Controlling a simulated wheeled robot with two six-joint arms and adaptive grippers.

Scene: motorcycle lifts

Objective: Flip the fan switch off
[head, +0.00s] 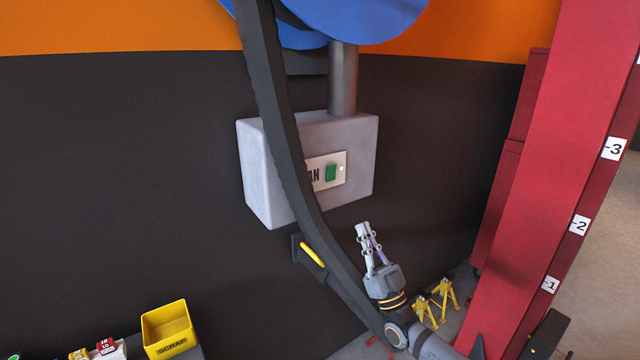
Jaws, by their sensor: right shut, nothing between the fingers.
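The fan switch is a green rocker (330,173) on a white plate on the front of a grey wall box (350,135). A small pale light (341,169) shows beside it on the right. The plate's lettering is partly hidden by a dark curved hose (287,125); "AN" shows. My right gripper (363,227) is below and a little right of the switch, pointing up. It is shut and empty, apart from the switch and box in the picture. My left gripper is not in view.
The dark hose runs down across the box's front to near my right wrist. A black fitting with a yellow handle (312,254) is on the wall below. A red lift post (560,150), yellow stands (435,300) and a yellow scrap bin (168,325) stand around.

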